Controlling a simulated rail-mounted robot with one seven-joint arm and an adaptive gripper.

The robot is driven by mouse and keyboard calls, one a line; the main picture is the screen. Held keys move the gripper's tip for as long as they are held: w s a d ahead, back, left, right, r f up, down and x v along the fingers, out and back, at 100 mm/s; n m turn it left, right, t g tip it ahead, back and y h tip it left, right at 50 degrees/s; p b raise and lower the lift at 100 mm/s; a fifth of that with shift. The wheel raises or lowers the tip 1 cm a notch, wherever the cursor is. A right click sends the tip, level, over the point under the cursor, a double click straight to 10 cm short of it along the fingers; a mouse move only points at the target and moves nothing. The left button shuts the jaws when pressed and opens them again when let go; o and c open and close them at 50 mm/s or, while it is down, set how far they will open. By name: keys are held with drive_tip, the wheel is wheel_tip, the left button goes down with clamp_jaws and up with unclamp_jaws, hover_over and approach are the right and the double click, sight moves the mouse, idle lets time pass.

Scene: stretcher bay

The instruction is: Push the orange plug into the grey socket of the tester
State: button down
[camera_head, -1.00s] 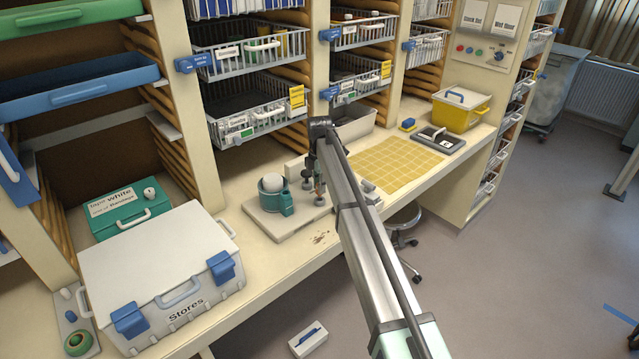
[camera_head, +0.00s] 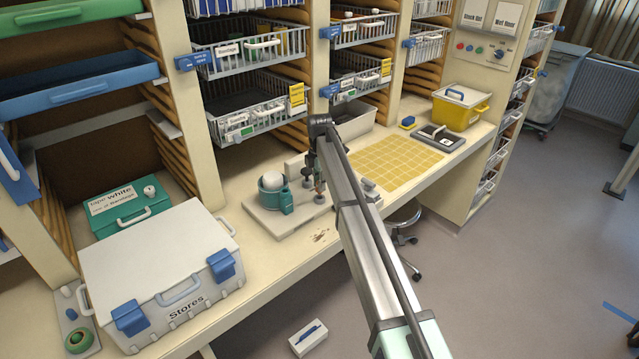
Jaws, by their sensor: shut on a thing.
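My gripper (camera_head: 318,184) points down over the right part of a pale grey board on the counter, partly hidden behind my own arm. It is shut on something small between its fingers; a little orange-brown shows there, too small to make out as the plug. The board (camera_head: 265,222) carries a teal cup (camera_head: 272,196) with a white round top and a smaller teal piece (camera_head: 286,203) beside it. A pale upright block (camera_head: 294,166) stands at the board's back. I cannot make out the grey socket; my arm and gripper cover that area.
A white Stores case (camera_head: 160,262) and a green box (camera_head: 125,212) stand to the left. A yellow gridded mat (camera_head: 395,163) lies to the right, with a grey tray (camera_head: 437,138) and a yellow bin (camera_head: 460,108) beyond. Wire baskets (camera_head: 255,115) overhang the counter's back.

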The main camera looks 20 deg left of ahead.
drive_tip(key=shift+f+b, duration=0.45)
drive_tip(key=shift+f, duration=0.95)
idle(0.4)
drive_tip(key=c, duration=0.9)
unclamp_jaws()
